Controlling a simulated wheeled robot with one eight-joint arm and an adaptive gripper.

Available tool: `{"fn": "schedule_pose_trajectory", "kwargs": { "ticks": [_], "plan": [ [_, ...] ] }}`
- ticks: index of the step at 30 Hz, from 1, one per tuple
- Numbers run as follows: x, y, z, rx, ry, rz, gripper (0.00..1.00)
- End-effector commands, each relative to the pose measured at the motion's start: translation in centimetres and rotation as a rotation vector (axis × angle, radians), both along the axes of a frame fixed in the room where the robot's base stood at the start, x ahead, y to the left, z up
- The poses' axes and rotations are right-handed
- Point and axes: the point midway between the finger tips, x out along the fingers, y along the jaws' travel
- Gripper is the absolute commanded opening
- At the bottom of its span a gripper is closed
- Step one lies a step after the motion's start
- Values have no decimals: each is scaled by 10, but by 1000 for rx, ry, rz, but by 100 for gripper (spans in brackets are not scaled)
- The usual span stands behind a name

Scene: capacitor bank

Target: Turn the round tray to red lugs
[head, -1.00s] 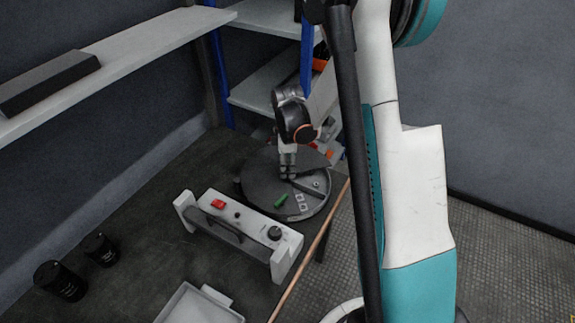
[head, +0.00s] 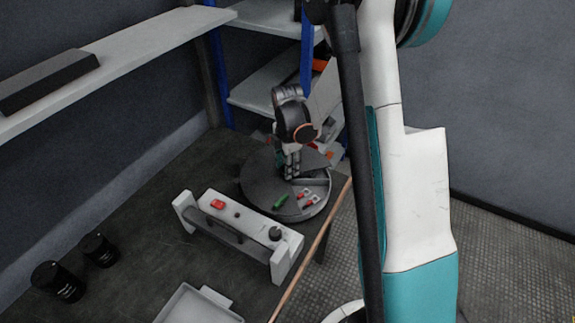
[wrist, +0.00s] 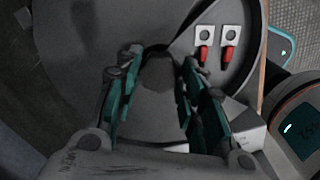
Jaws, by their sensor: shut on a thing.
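The round tray (head: 258,180) is a dark grey disc on the bench, with an open wedge at its front right. Two red lugs (wrist: 228,53) with pale square tags lie in that wedge in the wrist view; they look small in the head view (head: 307,203). A green piece (head: 281,201) lies to their left in the head view. My gripper (head: 291,172) points down at the middle of the tray. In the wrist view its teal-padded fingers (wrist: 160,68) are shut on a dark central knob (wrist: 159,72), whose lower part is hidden.
A white control box (head: 240,217) with a red switch, a black knob and a bar stands in front of the tray. Two black cylinders (head: 58,281) stand at the left. A grey bin (head: 195,305) is at the front. Shelves rise behind.

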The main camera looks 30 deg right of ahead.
Motion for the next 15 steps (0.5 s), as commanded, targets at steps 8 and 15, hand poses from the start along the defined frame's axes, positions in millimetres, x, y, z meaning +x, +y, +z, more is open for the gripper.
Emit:
{"fn": "schedule_pose_trajectory", "kwargs": {
  "ticks": [8,15],
  "plan": [
    [0,0,0,0,0,129,0],
    [0,0,0,0,-1,212,0]
  ]
}}
